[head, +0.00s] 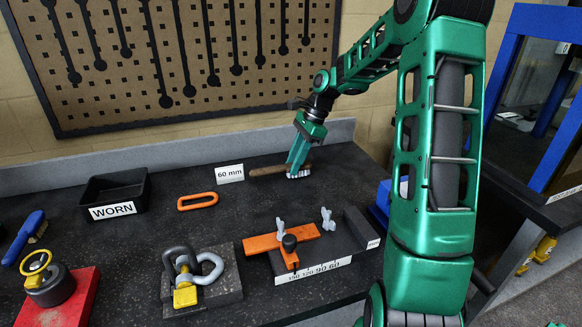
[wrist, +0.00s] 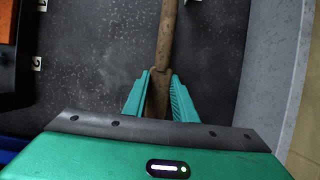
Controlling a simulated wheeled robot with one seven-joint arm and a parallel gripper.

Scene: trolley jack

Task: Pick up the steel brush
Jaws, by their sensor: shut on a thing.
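The steel brush has a brown wooden handle (head: 266,171) and pale bristles (head: 299,175). It lies level at the back of the dark bench, bristles down, at or just above the surface; I cannot tell whether it touches. My gripper (head: 298,166) reaches down to the brush's bristle end. In the wrist view the two green fingers of my gripper (wrist: 160,88) are shut on the brown wood (wrist: 165,45), one on each side. The bristles are hidden in the wrist view.
A "60 mm" card (head: 230,173) stands just left of the handle. An orange link (head: 198,201), a black "WORN" bin (head: 113,194), shackles on a block (head: 192,274) and an orange clamp bar (head: 282,240) lie around. The wall is close behind.

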